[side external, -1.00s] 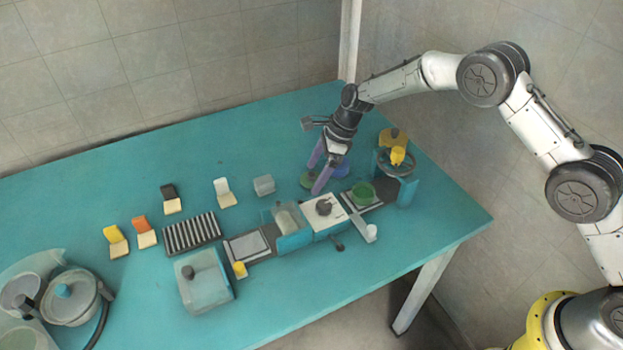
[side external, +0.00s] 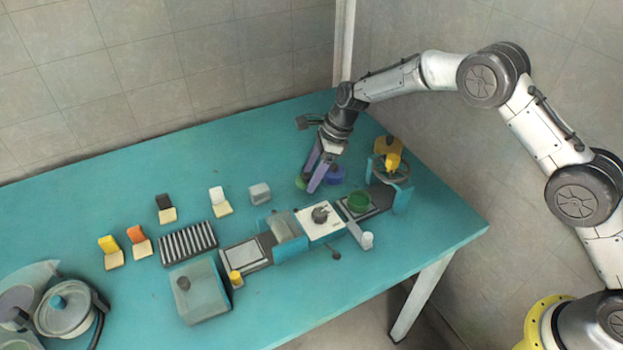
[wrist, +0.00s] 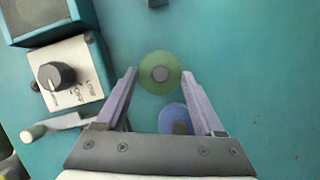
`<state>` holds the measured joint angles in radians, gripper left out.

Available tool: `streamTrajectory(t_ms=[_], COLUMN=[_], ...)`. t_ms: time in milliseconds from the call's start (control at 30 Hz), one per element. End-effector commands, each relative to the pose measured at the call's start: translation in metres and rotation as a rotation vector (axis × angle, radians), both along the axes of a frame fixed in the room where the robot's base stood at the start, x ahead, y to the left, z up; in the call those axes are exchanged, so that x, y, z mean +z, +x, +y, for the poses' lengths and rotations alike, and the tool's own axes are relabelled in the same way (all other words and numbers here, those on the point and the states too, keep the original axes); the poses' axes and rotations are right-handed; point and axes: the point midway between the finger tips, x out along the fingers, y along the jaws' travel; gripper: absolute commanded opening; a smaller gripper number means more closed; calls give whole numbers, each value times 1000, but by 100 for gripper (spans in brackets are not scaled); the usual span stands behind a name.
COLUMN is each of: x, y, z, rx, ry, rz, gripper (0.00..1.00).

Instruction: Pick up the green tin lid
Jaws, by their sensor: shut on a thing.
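The green tin lid (wrist: 160,74) is a round green disc with a grey centre, between the two purple fingertips of my gripper (wrist: 160,72) in the wrist view. My gripper is shut on it, with the fingers at its left and right edges. In the side view the lid (side external: 300,183) shows only partly, behind the fingers of my gripper (side external: 309,187). I cannot tell exactly how far it is above the table.
A blue lid (wrist: 175,119) lies close by, right of my fingers in the side view (side external: 335,175). The teal table (side external: 200,160) is clear toward the back left.

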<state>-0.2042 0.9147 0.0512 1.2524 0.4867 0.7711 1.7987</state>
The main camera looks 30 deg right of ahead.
Motion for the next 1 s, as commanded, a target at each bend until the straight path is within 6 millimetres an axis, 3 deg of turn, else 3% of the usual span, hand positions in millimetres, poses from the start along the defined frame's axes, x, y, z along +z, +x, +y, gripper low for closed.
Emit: streamTrajectory(t_ms=[133,367,700,1000], x=[26,73,98,107], y=[-13,-53,-112,-134], z=[-4,-18,-38,-43], rx=[0,-1,-1,57], ry=[1,0,0,-4], rz=[-4,-3,-2,-9], gripper=[18,18,18,18])
